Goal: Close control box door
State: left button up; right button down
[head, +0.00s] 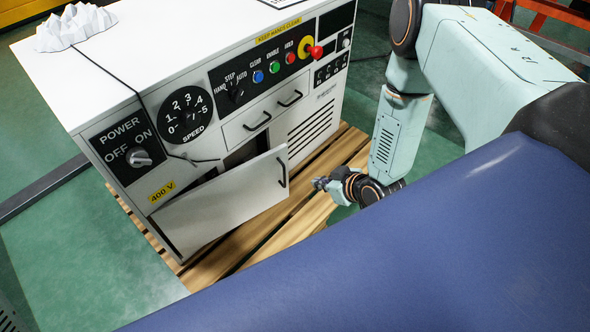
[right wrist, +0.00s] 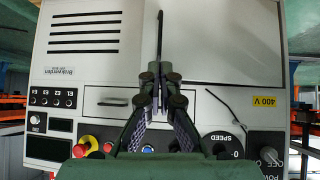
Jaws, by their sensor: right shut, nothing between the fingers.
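The white control box (head: 90,85) has its lower door (head: 222,202) partly open. The door hangs out from its left side, with a black handle (head: 282,172) near its free right edge. A dark gap shows above the door. My right gripper (head: 320,184) is shut and empty, a little right of the handle in the head view and apart from it there. In the right wrist view, the box appears upside down. There my shut fingers (right wrist: 160,75) point toward the door (right wrist: 220,45) and its handle (right wrist: 160,35). My left gripper is not in view.
A closed drawer (head: 261,115) sits above the door opening. Knobs and coloured buttons (head: 274,68) line the front panel. The box stands on a wooden pallet (head: 262,232). A black cable (head: 110,72) hangs over the top. Green floor lies around it.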

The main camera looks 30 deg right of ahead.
jog(key=w+r+b+x, duration=0.2)
jog(key=b+x, duration=0.5)
jog(key=x, duration=0.6)
jog(key=shift+a+r, duration=0.2)
jog(key=shift+r, duration=0.05)
jog(key=shift+m, duration=0.3)
